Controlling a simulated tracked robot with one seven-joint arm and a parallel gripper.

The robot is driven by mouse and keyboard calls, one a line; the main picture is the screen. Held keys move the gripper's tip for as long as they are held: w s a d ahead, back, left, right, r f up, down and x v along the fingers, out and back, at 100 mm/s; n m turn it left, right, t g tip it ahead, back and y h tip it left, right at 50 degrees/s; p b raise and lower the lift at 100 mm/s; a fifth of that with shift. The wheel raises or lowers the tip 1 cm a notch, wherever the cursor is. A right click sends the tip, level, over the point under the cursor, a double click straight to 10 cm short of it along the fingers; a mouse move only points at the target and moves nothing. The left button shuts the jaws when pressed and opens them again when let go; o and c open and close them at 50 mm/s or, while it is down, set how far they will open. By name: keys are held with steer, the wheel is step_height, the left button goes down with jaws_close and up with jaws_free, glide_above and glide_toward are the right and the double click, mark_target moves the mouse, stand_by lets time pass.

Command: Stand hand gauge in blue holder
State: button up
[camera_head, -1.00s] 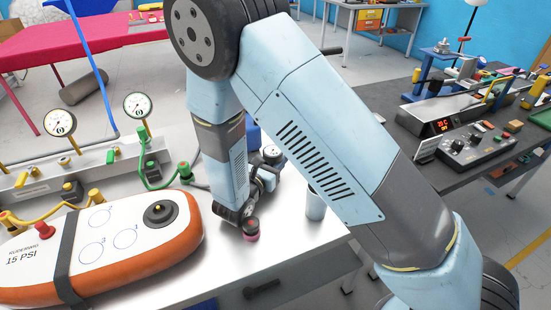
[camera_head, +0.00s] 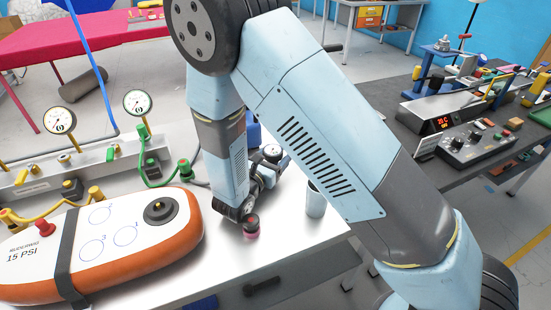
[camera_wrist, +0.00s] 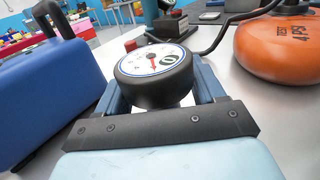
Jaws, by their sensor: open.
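The hand gauge (camera_wrist: 153,72), with a round white dial, a red needle and a black case, sits between the fingers of my gripper (camera_wrist: 162,92) in the wrist view. The fingers are open on either side of it; I cannot tell whether either touches it. In the head view, my gripper (camera_head: 264,172) is low over the white table, partly hidden by my arm, with the gauge dial (camera_head: 272,152) just showing. I cannot make out the blue holder for certain.
A blue case (camera_wrist: 50,90) with a black handle stands close on the left in the wrist view. An orange-edged inflatable board (camera_head: 130,245) lies left on the table. A black-and-pink jar (camera_head: 251,228) and a pale cup (camera_head: 316,202) stand near my gripper.

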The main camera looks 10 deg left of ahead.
step_height(320, 180, up, 8)
steer(key=shift+f, duration=0.2)
stand_by(0.5)
steer(key=shift+w+d+r, duration=0.1)
steer(key=shift+d+r, duration=0.05)
steer(key=shift+d, duration=0.05)
steer(key=s+d+r+m+g+h, duration=0.15)
steer(key=d+r+m+g, duration=0.3)
steer(key=d, duration=0.45)
steer(key=s+d+r+m+g, duration=0.2)
steer(key=d+r+m+g, duration=0.15)
steer(key=d+m, duration=0.35)
steer(key=s+d+r+m+g+h, duration=0.1)
steer(key=d+r+m+g, duration=0.3)
steer(key=d, duration=0.6)
steer(key=s+d+r+m+y, duration=0.3)
steer(key=s+r+m+y, duration=0.1)
steer(key=s+m, duration=0.3)
steer(key=s+d+r+m+t+y, duration=0.1)
steer(key=s+d+r+m+y, duration=0.2)
steer(key=s+r+m+y, duration=0.2)
steer(key=shift+s+d+r+m, duration=0.15)
steer(key=shift+s+r+m, duration=0.2)
steer(key=shift+s+m, duration=1.5)
